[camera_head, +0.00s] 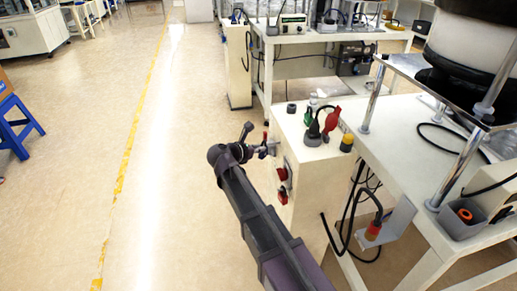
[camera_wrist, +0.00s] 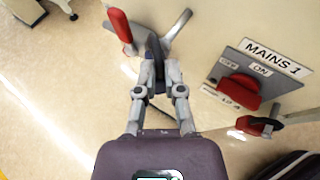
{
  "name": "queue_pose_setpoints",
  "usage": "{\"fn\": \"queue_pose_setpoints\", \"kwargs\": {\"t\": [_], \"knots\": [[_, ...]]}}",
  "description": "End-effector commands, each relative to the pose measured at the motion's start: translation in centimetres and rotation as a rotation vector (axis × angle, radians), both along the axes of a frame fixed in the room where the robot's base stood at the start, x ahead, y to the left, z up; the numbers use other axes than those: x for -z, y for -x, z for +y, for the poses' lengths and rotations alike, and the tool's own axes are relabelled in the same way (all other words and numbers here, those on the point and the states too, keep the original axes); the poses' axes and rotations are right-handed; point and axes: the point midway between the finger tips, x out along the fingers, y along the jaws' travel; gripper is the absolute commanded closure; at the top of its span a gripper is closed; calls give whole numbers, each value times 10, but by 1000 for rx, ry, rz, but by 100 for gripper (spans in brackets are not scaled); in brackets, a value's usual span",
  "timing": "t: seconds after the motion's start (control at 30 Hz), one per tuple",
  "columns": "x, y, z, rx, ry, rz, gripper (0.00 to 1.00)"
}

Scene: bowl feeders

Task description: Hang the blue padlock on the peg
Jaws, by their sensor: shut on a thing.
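My gripper (camera_wrist: 160,72) is shut on a small dark thing (camera_wrist: 156,47) in the wrist view. It is mostly hidden by the fingers, and I cannot make out a blue body in either view. A grey metal peg bracket (camera_wrist: 178,38) sticks out from the cabinet just beyond the fingertips. The dark thing overlaps it in the picture; I cannot tell whether they touch. A red object (camera_wrist: 119,25) is just left of the bracket. In the head view my gripper (camera_head: 258,150) is beside the cabinet's upper left edge, close to the bracket (camera_head: 271,147).
The cream cabinet (camera_head: 310,205) carries a red MAINS 1 switch (camera_wrist: 232,92) and a red padlock (camera_wrist: 252,125) below it. Red, green and black items (camera_head: 322,124) stand on its top. A white table (camera_head: 415,155) is to the right.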

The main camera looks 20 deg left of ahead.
Motion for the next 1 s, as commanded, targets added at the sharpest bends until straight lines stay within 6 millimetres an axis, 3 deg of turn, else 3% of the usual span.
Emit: {"fn": "queue_pose_setpoints", "kwargs": {"t": [1.0], "knots": [[0, -7, -13, 2, 0, 1, 100]]}}
